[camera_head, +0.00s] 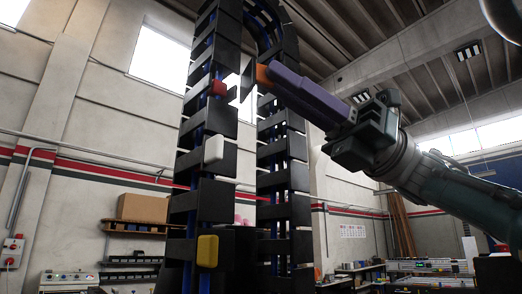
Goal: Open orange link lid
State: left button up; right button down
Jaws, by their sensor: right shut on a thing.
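A tall black cable chain with two upright runs stands in the middle, with blue cables inside. Its left run (183,205) carries a red block (218,88), a white block (213,150) and a yellow block (208,251) on its links. A small orange piece (263,75) shows high up between the runs, beside a dark link plate (246,82). My right gripper (350,120) is shut on a long purple tool (305,94), which points up and left. The tool's far end meets the orange piece; I cannot tell whether they are joined or just touching.
The chain's right run (283,180) stands below and behind the purple tool. A shelf with a cardboard box (142,207) is at the left wall. Workbenches line the back. The space right of the chain, below my right arm, looks free.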

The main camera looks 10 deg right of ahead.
jog(key=shift+w+n+g+h+p, duration=0.25)
jog(key=shift+n+g+h, duration=0.3)
jog(key=shift+g, duration=0.55)
jog(key=c, duration=1)
grip_release()
jog(key=shift+o, duration=0.2)
jog(key=shift+r, duration=0.1)
notch_tip(320, 180, up, 20)
jog(key=p, duration=1.8)
